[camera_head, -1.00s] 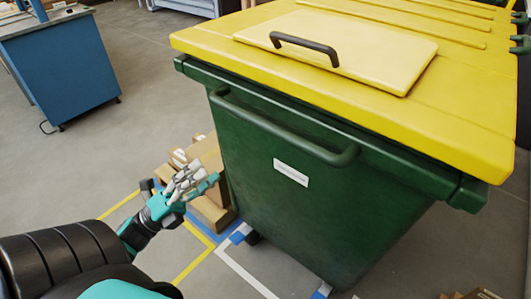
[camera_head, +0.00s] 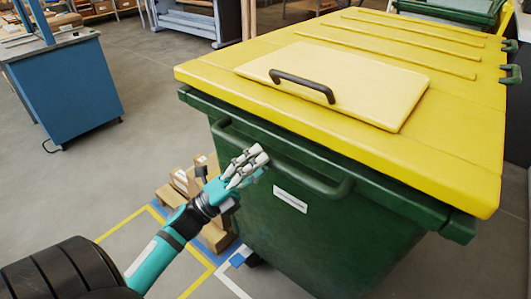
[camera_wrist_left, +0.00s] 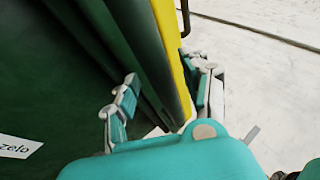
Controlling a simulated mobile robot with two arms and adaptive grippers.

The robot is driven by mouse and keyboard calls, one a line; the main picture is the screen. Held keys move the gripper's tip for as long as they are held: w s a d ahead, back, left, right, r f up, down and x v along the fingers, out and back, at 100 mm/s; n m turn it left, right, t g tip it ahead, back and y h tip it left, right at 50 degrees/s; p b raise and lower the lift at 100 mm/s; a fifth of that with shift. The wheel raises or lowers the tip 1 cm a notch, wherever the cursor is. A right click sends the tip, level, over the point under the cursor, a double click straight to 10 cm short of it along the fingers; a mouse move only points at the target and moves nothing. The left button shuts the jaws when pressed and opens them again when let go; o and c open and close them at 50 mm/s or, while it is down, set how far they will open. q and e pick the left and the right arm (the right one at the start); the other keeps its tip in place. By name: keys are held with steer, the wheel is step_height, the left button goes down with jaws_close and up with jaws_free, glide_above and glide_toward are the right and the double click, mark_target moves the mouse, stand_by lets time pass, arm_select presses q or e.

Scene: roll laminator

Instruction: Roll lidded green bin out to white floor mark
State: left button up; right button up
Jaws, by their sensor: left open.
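The large green bin (camera_head: 300,235) stands upright with its yellow lid (camera_head: 225,72) shut. A green handle bar (camera_head: 318,186) runs across its front below the lid. My left gripper (camera_head: 246,166) is open at the left part of this bar; I cannot tell whether it touches it. In the left wrist view my open fingers (camera_wrist_left: 166,92) stand apart, with the yellow lid edge (camera_wrist_left: 170,50) and green wall (camera_wrist_left: 50,90) close by. A white floor line (camera_head: 232,285) shows at the bin's lower left, partly hidden by the bin. My right gripper is not in view.
Cardboard boxes on a pallet (camera_head: 170,196) stand close to the bin's left side. A yellow floor line (camera_head: 118,228) runs near them. A blue cabinet (camera_head: 70,90) stands at the far left, with open grey floor (camera_head: 150,90) between.

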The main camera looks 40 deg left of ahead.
arm_select(q)
steer(key=shift+x, duration=0.75)
jaws_close()
